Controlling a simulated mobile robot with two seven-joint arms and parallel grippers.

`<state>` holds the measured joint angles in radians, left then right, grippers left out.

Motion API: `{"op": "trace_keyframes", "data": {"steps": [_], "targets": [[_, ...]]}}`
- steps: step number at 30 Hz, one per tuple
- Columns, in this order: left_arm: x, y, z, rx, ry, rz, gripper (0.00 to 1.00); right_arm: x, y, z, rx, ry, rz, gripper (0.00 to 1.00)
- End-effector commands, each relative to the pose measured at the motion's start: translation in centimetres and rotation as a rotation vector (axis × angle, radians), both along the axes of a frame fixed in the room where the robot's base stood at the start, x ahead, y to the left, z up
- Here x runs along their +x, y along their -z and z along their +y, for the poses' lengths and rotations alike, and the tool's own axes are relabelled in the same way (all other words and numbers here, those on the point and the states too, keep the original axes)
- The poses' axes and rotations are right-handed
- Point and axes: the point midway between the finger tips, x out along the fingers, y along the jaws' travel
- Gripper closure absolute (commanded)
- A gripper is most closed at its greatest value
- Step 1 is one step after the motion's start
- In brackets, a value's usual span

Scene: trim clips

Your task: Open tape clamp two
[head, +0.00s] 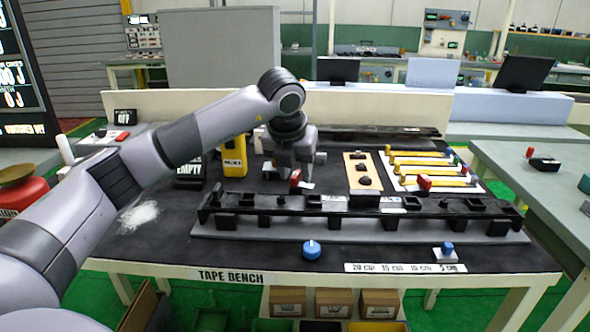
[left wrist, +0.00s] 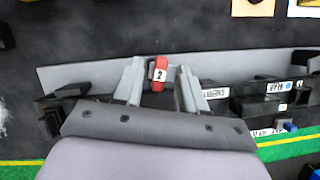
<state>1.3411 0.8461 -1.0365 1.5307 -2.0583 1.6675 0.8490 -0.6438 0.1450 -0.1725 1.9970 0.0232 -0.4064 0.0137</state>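Tape clamp two is a red lever with a white label "2" (left wrist: 158,74), standing on the black rail (head: 270,204). The red lever also shows in the head view (head: 296,177), near the rail's left part. My left gripper (head: 294,170) points down right at it. In the left wrist view, the left gripper's fingers (left wrist: 160,68) are apart, one on each side of the red lever, with gaps visible. Whether a finger touches it I cannot tell. My right gripper is in neither view.
A blue knob (head: 312,250) and a small blue-topped block (head: 447,250) sit in front. Behind are a yellow device (head: 234,156), a wooden board (head: 352,170) and a white rack of yellow strips (head: 405,168).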

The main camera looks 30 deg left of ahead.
Motion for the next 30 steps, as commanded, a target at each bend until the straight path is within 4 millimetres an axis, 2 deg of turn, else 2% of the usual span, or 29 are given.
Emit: {"op": "trace_keyframes", "data": {"steps": [7, 15, 19, 30], "targets": [[-0.3, -0.8, -0.1, 0.0, 0.0, -0.001, 0.6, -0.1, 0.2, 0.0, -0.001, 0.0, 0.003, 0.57], [-1.8, -4.8, -0.6, 0.0, 0.001, -0.003, 0.6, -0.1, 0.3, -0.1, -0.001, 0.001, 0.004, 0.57], [-2.4, -6.1, -0.8, 0.0, 0.001, -0.002, 0.6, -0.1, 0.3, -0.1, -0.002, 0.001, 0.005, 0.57], [-2.6, -6.6, -0.8, 0.0, 0.0, 0.0, 0.6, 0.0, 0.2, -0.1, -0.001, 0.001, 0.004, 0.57]]}}
